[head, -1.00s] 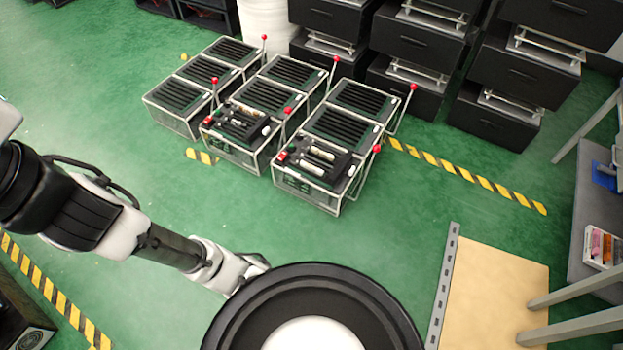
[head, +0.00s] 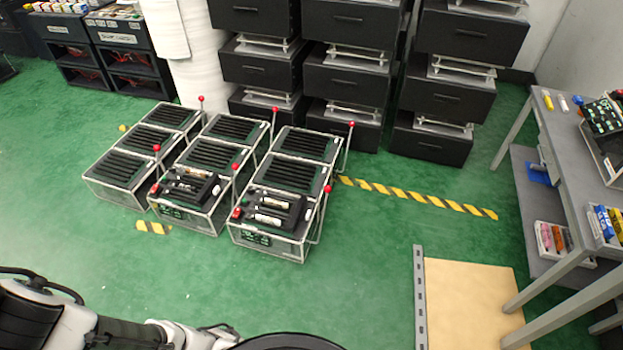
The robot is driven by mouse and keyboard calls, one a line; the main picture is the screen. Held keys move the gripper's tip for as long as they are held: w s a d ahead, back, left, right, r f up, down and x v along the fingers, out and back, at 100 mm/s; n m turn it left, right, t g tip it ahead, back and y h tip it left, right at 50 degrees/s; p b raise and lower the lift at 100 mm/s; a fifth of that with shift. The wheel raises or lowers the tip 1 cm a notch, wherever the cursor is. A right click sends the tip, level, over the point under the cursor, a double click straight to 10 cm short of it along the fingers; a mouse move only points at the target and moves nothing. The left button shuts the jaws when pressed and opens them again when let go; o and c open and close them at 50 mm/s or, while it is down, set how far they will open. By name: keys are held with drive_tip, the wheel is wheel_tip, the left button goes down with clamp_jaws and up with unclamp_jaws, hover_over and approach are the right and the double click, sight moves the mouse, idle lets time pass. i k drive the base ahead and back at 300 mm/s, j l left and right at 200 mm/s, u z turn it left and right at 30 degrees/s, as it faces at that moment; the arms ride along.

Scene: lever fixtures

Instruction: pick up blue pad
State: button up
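A flat blue item (head: 538,174), which looks like the blue pad, lies on the lower shelf of the grey table at the right. It is small in the picture and partly cut off by the table's frame. My arm reaches in along the bottom left edge. Its end, with my gripper (head: 222,332), shows only in part at the bottom, beside my round dark body. It is far to the left of the blue item and its fingers cannot be made out.
The grey table (head: 566,135) holds bins on top. A white tray (head: 560,240) of coloured items sits on its shelf. Lever fixtures (head: 275,220) stand mid-left, with black drawer stacks (head: 435,100) behind. Green floor (head: 370,260) between is clear.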

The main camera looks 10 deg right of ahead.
sight(578, 100)
drive_tip(key=z, duration=0.5)
drive_tip(key=i+l+z, duration=0.1)
drive_tip(key=z, duration=0.3)
drive_tip(key=i+z, duration=0.5)
drive_tip(key=z, duration=0.25)
drive_tip(key=i+j+z, duration=0.15)
drive_tip(key=i, duration=0.4)
drive_tip(key=i+j+z, duration=0.2)
drive_tip(key=i+j, duration=0.15)
drive_tip(key=i, duration=0.15)
